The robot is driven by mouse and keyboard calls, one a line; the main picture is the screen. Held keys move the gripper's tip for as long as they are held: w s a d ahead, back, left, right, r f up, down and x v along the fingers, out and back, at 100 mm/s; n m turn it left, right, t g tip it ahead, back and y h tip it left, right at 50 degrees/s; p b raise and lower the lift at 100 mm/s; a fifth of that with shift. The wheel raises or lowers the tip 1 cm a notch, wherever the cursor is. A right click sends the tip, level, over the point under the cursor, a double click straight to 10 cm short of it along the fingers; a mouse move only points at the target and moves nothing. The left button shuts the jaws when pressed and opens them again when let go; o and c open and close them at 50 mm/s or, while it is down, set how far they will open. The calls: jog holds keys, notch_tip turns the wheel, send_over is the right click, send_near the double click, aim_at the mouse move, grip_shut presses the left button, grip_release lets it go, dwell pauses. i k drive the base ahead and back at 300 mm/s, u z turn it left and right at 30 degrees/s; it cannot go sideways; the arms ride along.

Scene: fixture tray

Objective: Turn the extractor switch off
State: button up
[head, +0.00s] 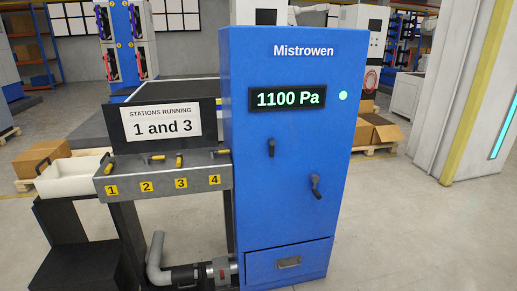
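The extractor is a tall blue cabinet (250,210) marked Mistrowen, standing in the middle of the head view. Its display (290,97) reads 1100 Pa, and a round green lamp (343,96) is lit beside it. Two dark handles are on the front: an upper left one (271,148) that looks upright, and a lower right one (316,187) that looks slightly tilted. Neither has a readable label, so I cannot tell which is the switch. My gripper is not in view.
A grey ledge (133,186) left of the cabinet carries yellow levers numbered 1 to 4. A sign (160,124) reads "Stations running 1 and 3". A white bin (72,178), a grey pipe (157,262) and a drawer (289,263) also show. Floor right of the cabinet is clear.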

aim_at(273, 142)
jog(key=u, duration=0.15)
jog(key=i, duration=1.4)
jog(key=z, duration=0.35)
